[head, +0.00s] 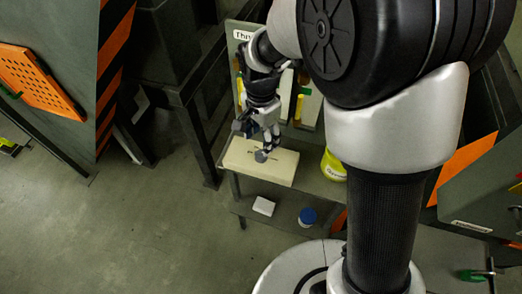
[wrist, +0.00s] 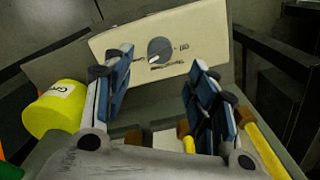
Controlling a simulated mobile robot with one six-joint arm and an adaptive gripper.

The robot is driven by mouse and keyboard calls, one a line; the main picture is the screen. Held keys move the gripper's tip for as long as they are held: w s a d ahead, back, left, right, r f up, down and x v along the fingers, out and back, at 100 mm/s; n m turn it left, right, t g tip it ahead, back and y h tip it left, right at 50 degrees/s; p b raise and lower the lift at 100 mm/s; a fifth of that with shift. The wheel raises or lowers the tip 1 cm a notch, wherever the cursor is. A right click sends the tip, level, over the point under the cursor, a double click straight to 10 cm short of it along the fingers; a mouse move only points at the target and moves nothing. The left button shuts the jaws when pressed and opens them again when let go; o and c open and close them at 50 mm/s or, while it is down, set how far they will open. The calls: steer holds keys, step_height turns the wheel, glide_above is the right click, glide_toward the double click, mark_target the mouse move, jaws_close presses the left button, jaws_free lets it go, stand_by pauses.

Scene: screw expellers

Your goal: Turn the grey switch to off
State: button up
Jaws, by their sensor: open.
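The grey switch (wrist: 160,50) is a round knob on a cream box (wrist: 112,41). In the wrist view it has a small pale mark at its lower left edge, and dark lettering beside it that I cannot read surely. In the head view the knob (head: 261,156) sits on top of the cream box (head: 237,160), partly under my fingers. My gripper (head: 266,143) points down over the box. In the wrist view my gripper (wrist: 162,60) is open, with the knob showing between and beyond its fingertips. I cannot tell whether a finger touches it.
A yellow container (head: 333,166) stands right of the box; it also shows in the wrist view (wrist: 55,108). A white block (head: 263,206) and a blue-topped item (head: 307,217) lie on the lower shelf. Yellow and green parts (head: 299,106) stand behind.

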mark_target(261, 152)
step_height(261, 152, down, 7)
steer(key=shift+f+b, duration=0.2)
steer(key=shift+b, duration=0.6)
steer(key=shift+c, duration=0.4)
steer(key=c, duration=1)
steer(key=shift+c, duration=0.2)
